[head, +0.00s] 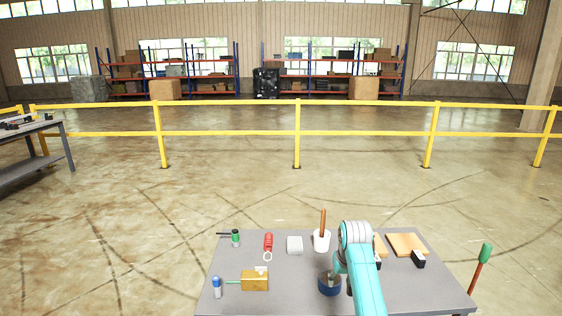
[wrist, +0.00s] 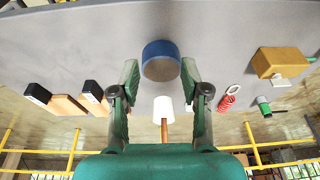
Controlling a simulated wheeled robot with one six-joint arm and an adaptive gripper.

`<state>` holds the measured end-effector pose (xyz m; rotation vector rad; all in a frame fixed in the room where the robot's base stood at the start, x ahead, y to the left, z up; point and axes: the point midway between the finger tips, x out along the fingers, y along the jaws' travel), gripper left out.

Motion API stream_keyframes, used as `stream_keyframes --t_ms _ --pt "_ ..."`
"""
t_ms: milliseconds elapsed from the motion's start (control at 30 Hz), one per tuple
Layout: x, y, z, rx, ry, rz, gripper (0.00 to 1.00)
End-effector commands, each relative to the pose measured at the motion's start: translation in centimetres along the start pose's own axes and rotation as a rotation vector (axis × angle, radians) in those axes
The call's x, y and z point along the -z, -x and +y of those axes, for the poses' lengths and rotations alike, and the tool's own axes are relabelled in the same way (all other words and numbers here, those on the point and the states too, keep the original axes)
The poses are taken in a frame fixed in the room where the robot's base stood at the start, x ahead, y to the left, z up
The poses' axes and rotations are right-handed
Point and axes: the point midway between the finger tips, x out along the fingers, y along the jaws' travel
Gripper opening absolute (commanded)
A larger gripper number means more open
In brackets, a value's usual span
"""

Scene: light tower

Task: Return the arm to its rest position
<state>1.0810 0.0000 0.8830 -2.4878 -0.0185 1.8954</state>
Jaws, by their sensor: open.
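My gripper (wrist: 160,78) is open in the wrist view, with its two green fingers spread and nothing held between them. A dark blue round object (wrist: 160,60) appears between and just beyond the fingertips. I cannot tell the exact gap to it. In the head view my teal arm (head: 362,272) reaches over the right part of the grey table (head: 300,301). The blue round object (head: 329,286) is just left of the arm there. My gripper is largely hidden by the arm in that view.
The table also bears a white cup with a brown handle (head: 322,240), a red coil (head: 268,242), a yellow-brown block (head: 255,284), a blue-and-white cylinder (head: 217,287), a green cylinder (head: 235,238) and orange-tan boards (head: 406,244). A yellow railing (head: 297,133) stands beyond open floor.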

Motion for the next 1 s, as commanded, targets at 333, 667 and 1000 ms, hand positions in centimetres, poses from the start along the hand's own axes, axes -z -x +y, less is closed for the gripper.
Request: stream_keyframes --t_ms 333,667,1000 --pt "-9.7 -10.8 0.2 -0.002 -0.001 0.138 0.46" --pt "-20.5 -16.6 0.3 -0.005 -0.001 0.28 0.46" --pt "-32.2 -17.9 0.4 -0.008 0.0 0.424 0.46"
